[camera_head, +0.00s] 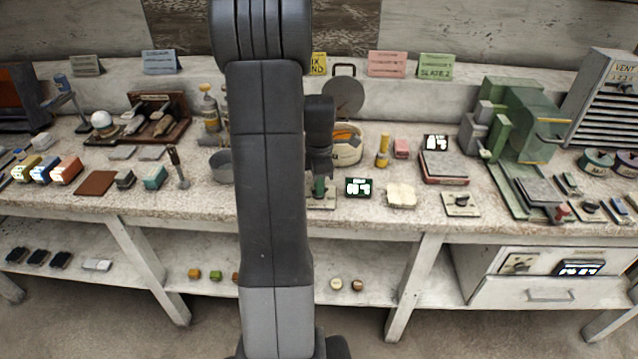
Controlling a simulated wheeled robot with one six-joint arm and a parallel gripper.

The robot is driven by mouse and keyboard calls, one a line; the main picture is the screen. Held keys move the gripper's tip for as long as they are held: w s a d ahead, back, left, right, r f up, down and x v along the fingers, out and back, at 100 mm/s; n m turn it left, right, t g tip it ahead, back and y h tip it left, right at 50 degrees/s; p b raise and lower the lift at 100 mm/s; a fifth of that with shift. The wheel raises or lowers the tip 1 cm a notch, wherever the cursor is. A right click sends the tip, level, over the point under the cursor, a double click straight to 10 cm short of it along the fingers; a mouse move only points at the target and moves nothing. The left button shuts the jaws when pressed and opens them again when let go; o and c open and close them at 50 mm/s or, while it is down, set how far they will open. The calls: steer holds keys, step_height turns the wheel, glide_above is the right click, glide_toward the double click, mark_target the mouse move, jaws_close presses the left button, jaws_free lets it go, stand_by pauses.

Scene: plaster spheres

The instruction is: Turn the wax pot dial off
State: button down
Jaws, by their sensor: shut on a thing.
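The wax pot (349,157) stands at the bench's middle, pale-sided with orange inside, partly hidden behind my gripper. Its round grey lid (343,95) appears raised behind it. A small green dial (319,188) sits on a pale plate (325,204) in front of the pot. My gripper (319,177) points down onto the dial and is shut on it; the fingertips are small and dark here. The dial's pointer and markings cannot be read.
My arm hides a strip of bench left of the dial. A grey bowl (221,166) is partly behind it. A yellow stamp-like piece (383,150) and a cream block (401,195) stand to the right. Another plate with a dark knob (461,203) lies farther right.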

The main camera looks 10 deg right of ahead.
steer(key=c, duration=1.5)
jaws_free()
step_height(320, 180, up, 14)
steer(key=shift+f, duration=0.15)
step_height(320, 180, down, 14)
steer(key=shift+r, duration=0.1)
steer(key=shift+r, duration=0.1)
